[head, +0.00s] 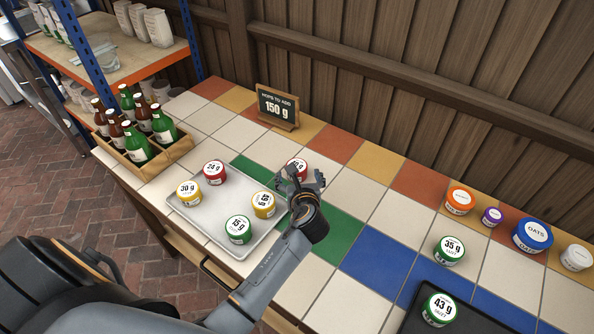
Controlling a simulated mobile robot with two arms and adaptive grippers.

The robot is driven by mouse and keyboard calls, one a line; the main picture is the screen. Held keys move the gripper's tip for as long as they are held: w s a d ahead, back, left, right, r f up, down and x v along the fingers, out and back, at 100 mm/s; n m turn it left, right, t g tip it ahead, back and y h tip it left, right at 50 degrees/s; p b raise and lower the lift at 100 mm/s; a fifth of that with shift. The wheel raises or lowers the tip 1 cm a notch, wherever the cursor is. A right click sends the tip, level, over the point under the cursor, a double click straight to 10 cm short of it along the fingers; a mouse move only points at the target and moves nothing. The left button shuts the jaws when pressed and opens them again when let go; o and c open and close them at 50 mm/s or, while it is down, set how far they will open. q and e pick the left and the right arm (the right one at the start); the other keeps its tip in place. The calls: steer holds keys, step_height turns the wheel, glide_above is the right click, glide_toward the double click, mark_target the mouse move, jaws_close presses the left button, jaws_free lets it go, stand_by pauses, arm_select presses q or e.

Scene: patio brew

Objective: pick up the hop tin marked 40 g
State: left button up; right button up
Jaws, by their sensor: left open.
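On the tray are a yellow tin marked 30 g (188,194), a red tin marked 24 g (214,173), a green tin marked 15 g (239,230) and a yellow tin (263,205) with a slanted, unclear mark. I cannot tell which tin reads 40 g. My right gripper is out of view.
A sign (278,107) reads 150 g. A bottle crate (141,163) is at the left. Green tins marked 35 g (449,251) and 43 g (439,309) stand right, the latter on a dark tray (480,326). Small tubs, including oats (533,236), line the back right.

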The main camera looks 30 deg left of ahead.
mark_target(301, 164)
arm_select(q)
steer(key=shift+x, duration=0.85)
steer(key=x, duration=0.2)
steer(key=shift+w+f, duration=0.2)
steer(key=shift+w, duration=0.05)
steer(key=shift+w+a+f, duration=0.15)
steer(key=shift+w+a, duration=0.1)
steer(key=shift+w, duration=0.2)
steer(key=c, duration=1.2)
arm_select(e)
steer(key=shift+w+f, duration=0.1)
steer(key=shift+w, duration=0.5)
